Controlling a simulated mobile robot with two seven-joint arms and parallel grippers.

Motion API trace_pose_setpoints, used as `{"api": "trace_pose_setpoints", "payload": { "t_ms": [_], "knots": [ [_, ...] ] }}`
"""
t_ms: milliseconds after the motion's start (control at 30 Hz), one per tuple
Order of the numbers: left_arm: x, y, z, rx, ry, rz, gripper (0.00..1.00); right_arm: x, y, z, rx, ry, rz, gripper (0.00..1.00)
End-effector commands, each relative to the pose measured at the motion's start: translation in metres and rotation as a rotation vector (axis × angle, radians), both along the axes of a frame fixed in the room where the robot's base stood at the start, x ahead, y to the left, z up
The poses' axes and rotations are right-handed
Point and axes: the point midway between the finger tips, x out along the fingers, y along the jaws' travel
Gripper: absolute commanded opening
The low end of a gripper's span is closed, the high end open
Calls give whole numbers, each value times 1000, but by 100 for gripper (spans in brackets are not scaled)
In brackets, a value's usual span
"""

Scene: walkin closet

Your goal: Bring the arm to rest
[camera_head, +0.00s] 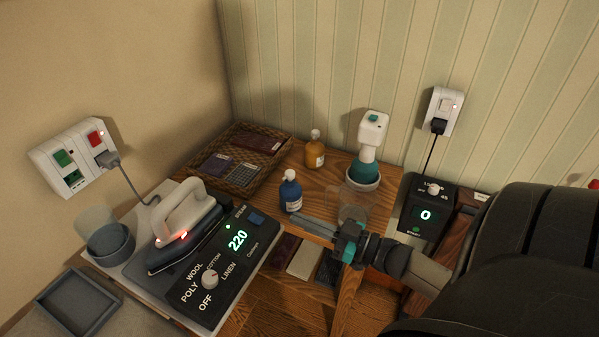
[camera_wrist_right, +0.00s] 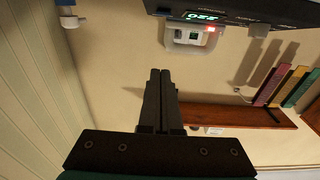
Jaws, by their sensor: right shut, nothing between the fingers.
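My right arm (camera_head: 405,262) reaches in from the right in the head view. My right gripper (camera_head: 298,221) points left over the wooden table, in front of the blue bottle (camera_head: 290,191) and to the right of the iron's control panel. Its fingers are together and empty; in the right wrist view the closed fingers (camera_wrist_right: 159,74) show nothing between them. Whether the fingertips touch anything is hard to tell. My left gripper is not in view.
The iron (camera_head: 186,222) rests beside a panel (camera_head: 239,240) reading 220. A patterned tray (camera_head: 199,158), an amber bottle (camera_head: 315,150), a white-and-teal sprayer (camera_head: 370,135) and a black box (camera_head: 425,214) reading 0 surround the gripper. Wall outlets (camera_head: 74,158) are at left.

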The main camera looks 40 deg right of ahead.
Motion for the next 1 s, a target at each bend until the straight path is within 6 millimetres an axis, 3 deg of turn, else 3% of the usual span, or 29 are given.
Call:
{"api": "trace_pose_setpoints", "payload": {
  "t_ms": [400, 467, 533, 667, 767, 900, 1000],
  "knots": [
    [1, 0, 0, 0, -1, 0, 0, 0, 0, -1, 0, 1, -1, 0],
    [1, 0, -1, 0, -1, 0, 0, 0, -1, -7, -1, 12, -14, 0],
    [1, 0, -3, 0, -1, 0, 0, -1, -4, -25, -5, 45, -51, 0],
    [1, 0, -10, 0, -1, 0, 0, -10, -14, -95, -34, 188, -183, 0],
    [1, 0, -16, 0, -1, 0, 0, -31, -16, -169, -77, 358, -288, 0],
    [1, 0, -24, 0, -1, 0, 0, -78, -1, -265, -156, 620, -371, 0],
    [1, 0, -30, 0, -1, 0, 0, -121, 19, -325, -219, 813, -386, 0]
  ]
}}
